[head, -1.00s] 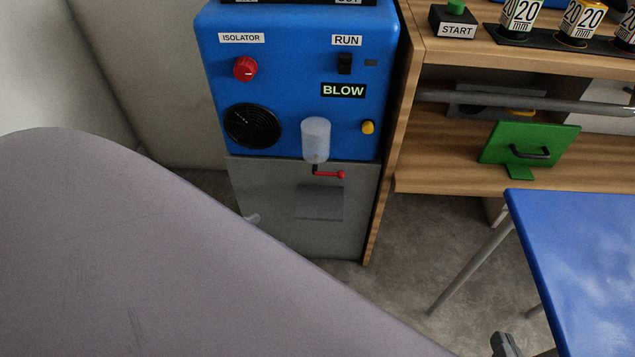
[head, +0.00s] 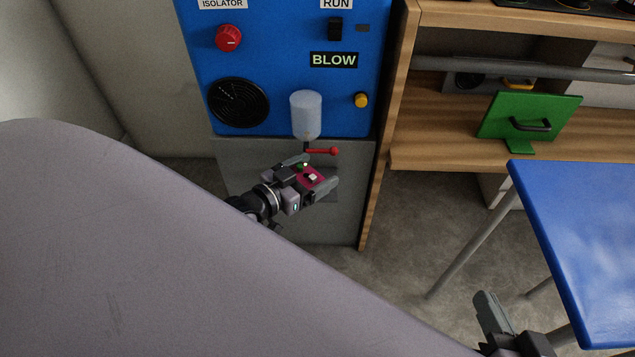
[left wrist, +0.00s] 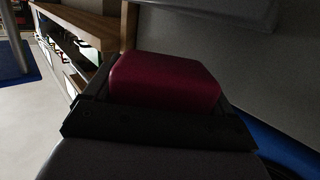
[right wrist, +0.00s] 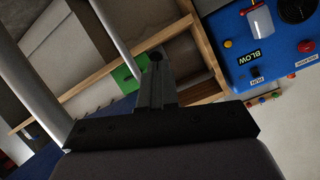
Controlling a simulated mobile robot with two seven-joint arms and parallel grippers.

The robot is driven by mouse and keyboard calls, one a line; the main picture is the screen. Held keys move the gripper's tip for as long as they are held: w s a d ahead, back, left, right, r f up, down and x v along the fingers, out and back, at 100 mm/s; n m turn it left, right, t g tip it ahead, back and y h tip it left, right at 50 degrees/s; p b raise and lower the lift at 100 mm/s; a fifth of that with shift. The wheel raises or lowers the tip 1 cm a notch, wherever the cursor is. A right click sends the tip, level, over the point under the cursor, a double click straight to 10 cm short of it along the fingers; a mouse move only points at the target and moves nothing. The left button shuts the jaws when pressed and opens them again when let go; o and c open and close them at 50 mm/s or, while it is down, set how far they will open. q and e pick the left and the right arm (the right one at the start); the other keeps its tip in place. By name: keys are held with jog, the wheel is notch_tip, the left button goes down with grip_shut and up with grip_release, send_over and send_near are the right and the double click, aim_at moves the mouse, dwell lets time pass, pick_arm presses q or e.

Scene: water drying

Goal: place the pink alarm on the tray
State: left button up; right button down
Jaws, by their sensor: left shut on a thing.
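The pink alarm (head: 318,174) is a small box with a pale spot on top, held between the fingers of my left gripper (head: 319,171). It hangs in front of the grey lower part of the machine, below the clear cylinder. The left wrist view shows it as a dark pink rounded block (left wrist: 165,78) at the gripper. My right gripper (head: 486,309) is at the bottom right of the head view, near the blue table; its fingers look together and empty in the right wrist view (right wrist: 156,75). I cannot make out a clear tray.
The blue machine (head: 275,85) has a red knob, a cylinder (head: 306,115) and a red lever (head: 322,151) close above my left gripper. A wooden shelf unit (head: 430,152) with a green panel (head: 525,112) and a blue table (head: 580,225) stand right. A large grey surface (head: 150,240) fills the lower left.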

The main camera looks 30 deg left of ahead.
aim_at(318, 180)
pick_arm(q)
jog(key=shift+w+d, duration=0.15)
jog(key=shift+w, duration=0.4)
jog(key=shift+w+f+b, duration=0.2)
jog(key=shift+f+b, duration=0.85)
jog(key=shift+f, duration=0.15)
jog(key=shift+f+b, duration=0.3)
jog(key=shift+f, duration=0.2)
pick_arm(e)
jog(key=shift+s+d+f+n+t+h, duration=0.15)
jog(key=shift+d+n+t+h, duration=0.25)
jog(key=shift+d, duration=0.4)
pick_arm(q)
jog(key=shift+f, duration=0.1)
